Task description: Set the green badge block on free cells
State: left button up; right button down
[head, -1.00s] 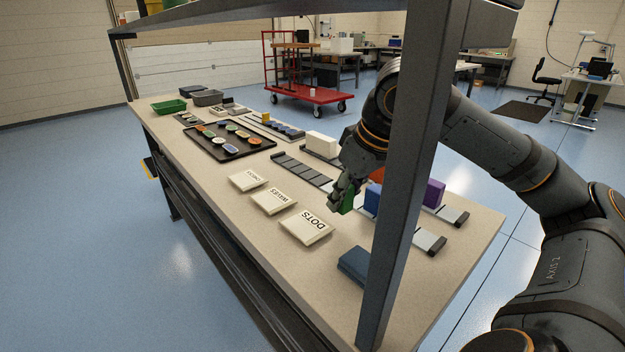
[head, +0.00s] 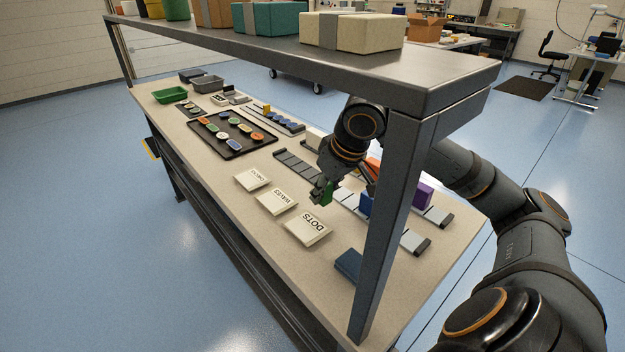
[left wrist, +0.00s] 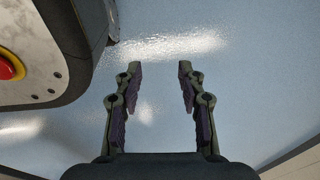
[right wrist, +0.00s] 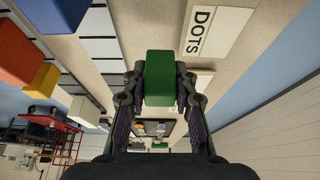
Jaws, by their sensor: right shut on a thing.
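The green badge block (right wrist: 159,78) is held between the fingers of my right gripper (right wrist: 159,95) in the right wrist view. In the head view the green block (head: 327,194) shows under my right gripper (head: 322,190), above the table between the white sign plates and a strip of grey cells (head: 350,200). A gap to the table cannot be judged exactly. A blue block (head: 366,204) and a purple block (head: 422,196) stand on cell strips to the right. A dark empty strip (head: 297,166) lies to the left. My left gripper (left wrist: 160,75) is open and empty over the floor.
Plates marked DOTS (head: 307,228), WAVES (head: 277,201) and a third lie along the front. A black tray (head: 205,140) of badges is further left. A shelf post (head: 390,220) stands before the right arm. A dark blue block (head: 348,264) lies near the front.

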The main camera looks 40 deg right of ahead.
aim_at(309, 203)
jog(key=w+p, duration=0.1)
jog(key=p, duration=0.5)
jog(key=shift+w+a+r, duration=0.1)
jog(key=shift+w+r, duration=0.05)
jog(key=shift+r, duration=0.25)
jog(key=shift+w+f, duration=0.3)
jog(key=shift+w, duration=0.35)
jog(key=shift+w+f, duration=0.15)
jog(key=shift+w, duration=0.55)
jog(key=shift+f, duration=1.85)
pick_arm(q)
jog(key=s+r, duration=0.4)
jog(key=s, duration=0.3)
pick_arm(e)
jog(key=shift+r, duration=0.1)
jog(key=c, duration=1.1)
grip_release()
jog(key=shift+o, duration=0.2)
